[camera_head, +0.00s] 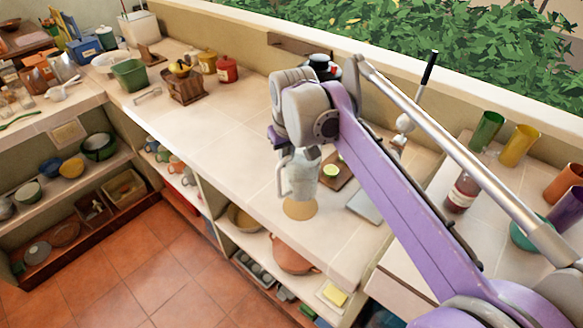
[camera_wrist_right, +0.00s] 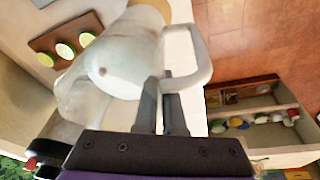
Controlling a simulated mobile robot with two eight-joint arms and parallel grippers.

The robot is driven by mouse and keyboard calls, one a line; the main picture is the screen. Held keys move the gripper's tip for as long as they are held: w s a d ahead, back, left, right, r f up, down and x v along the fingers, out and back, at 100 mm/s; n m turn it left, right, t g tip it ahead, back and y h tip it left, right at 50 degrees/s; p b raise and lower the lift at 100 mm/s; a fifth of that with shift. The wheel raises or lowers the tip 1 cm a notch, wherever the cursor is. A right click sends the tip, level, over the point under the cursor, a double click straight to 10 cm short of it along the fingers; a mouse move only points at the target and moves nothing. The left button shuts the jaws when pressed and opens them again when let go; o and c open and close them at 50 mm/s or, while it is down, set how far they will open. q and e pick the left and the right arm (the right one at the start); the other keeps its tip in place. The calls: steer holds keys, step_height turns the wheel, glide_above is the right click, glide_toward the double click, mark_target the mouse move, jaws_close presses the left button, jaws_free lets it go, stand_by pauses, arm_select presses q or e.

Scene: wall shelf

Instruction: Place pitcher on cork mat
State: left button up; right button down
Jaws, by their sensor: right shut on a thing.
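A pale grey-white pitcher (camera_head: 302,176) is upright over the round cork mat (camera_head: 299,210) near the counter's front edge. Its base overlaps the far part of the mat in the head view; I cannot tell whether it touches it. My right gripper (camera_head: 281,145) is at the pitcher's handle side. In the right wrist view the fingers (camera_wrist_right: 172,88) are shut on the handle of the pitcher (camera_wrist_right: 130,52), and part of the mat (camera_wrist_right: 158,6) shows beyond the base. My left gripper is not in view.
A wooden board (camera_head: 341,170) with lime slices lies just right of the pitcher. A grey slab (camera_head: 364,206) lies further right. A red bottle (camera_head: 462,192) and coloured cups stand at the right. The counter left of the pitcher is clear.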

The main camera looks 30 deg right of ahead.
mark_target(289, 157)
steer(key=shift+f, duration=3.3)
steer(key=shift+f, duration=0.15)
steer(key=c, duration=1)
jaws_free()
steer(key=v, duration=1.2)
steer(key=s+a+f+t, duration=0.1)
steer(key=s+a+f, duration=0.1)
steer(key=s+f, duration=0.7)
steer(key=s+a+f+t, duration=0.1)
steer(key=s+a+f, duration=0.2)
steer(key=s+f, duration=0.6)
step_height(289, 157, down, 3)
steer(key=shift+a+f+y, duration=0.25)
steer(key=shift+a+y, duration=0.05)
steer(key=shift+a, duration=0.05)
steer(key=shift+s, duration=0.1)
